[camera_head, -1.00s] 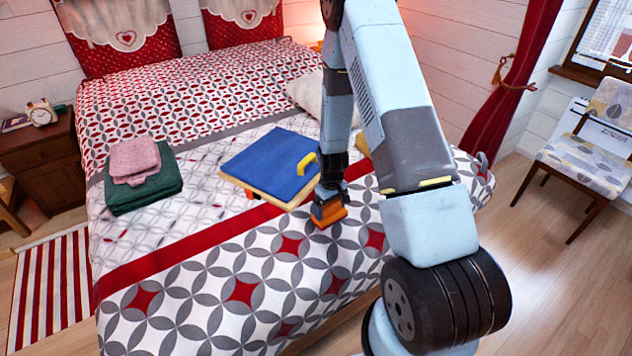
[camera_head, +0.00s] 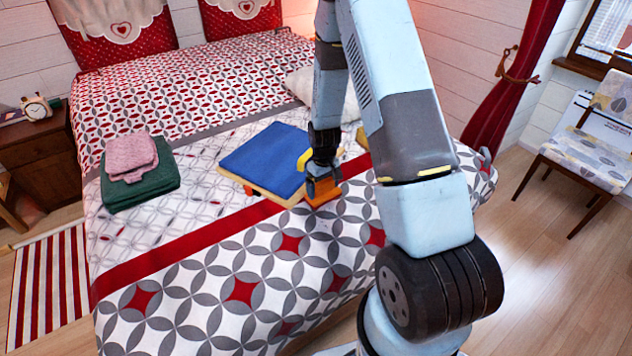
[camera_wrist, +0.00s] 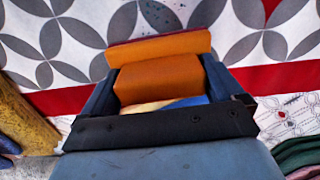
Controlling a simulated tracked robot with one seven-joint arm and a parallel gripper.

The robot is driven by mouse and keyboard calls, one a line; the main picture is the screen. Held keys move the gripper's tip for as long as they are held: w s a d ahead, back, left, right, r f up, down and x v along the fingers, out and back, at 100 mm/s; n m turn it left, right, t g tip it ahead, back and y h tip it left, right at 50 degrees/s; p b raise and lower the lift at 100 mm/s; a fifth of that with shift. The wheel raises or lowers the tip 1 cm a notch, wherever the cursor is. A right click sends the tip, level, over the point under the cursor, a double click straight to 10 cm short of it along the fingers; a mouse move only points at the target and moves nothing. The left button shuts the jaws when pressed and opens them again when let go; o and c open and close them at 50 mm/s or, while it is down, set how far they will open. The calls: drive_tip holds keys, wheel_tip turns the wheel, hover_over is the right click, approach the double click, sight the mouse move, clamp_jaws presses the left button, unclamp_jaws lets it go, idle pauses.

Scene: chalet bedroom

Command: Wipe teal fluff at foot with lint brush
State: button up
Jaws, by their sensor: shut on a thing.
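My gripper (camera_head: 322,174) is shut on an orange lint brush (camera_head: 322,191), at the right front corner of a blue-topped tray. The brush (camera_wrist: 160,75) also shows between the dark jaws of my gripper (camera_wrist: 158,92) in the wrist view. Whether the brush touches the bed cover is unclear. The foot part of the bed (camera_head: 215,290) has a white cover with grey petals and red diamonds. Small dark specks show on this cover near the top of the wrist view; their teal colour is not clear. I cannot make out the fluff in the head view.
Folded pink (camera_head: 130,157) and green (camera_head: 140,192) cloths lie at left. A yellow item (camera_wrist: 22,118) shows at the wrist view's left edge. The front left of the cover is clear.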

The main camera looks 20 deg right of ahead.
drive_tip(key=shift+r, duration=1.6)
